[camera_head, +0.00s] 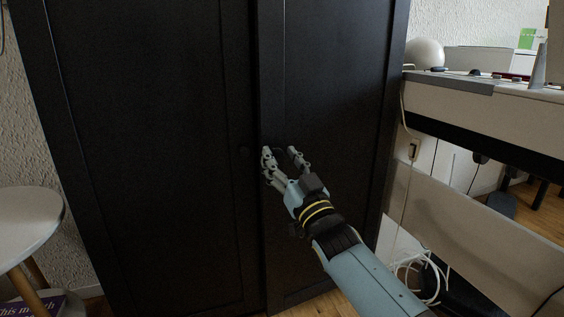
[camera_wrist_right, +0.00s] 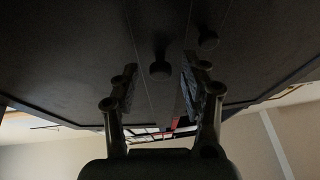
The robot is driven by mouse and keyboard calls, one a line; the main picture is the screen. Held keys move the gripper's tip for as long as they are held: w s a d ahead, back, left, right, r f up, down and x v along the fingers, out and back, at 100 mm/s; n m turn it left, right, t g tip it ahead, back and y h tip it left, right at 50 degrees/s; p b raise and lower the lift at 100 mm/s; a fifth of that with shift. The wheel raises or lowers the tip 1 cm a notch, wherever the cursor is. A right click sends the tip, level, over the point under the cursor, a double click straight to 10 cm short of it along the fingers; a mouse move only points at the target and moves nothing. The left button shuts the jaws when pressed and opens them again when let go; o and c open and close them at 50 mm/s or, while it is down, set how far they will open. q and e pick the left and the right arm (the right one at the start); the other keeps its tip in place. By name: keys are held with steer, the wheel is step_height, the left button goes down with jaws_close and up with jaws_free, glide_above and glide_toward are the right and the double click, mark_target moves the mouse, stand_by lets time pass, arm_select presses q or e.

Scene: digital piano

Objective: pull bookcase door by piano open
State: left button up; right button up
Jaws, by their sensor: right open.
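The black bookcase has two tall panelled doors, a left door (camera_head: 150,130) and a right door (camera_head: 340,90) beside the piano, meeting at a vertical seam. A small dark knob (camera_head: 243,150) shows on the left door near the seam. My right gripper (camera_head: 281,153) is open in front of the right door, close to the seam. In the right wrist view, one round knob (camera_wrist_right: 160,70) appears between the spread fingers, and a second knob (camera_wrist_right: 208,40) lies outside them. I cannot tell whether a finger touches a knob. My left gripper is not in view.
The piano (camera_head: 480,108) stands to the right of the bookcase, with white cables (camera_head: 420,272) below it. A white round stool (camera_head: 28,222) stands at the left, with a purple book (camera_head: 38,305) under it. Little floor shows before the doors.

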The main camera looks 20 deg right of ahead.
jaws_close()
stand_by(0.3)
steer(key=shift+s, duration=0.2)
stand_by(0.5)
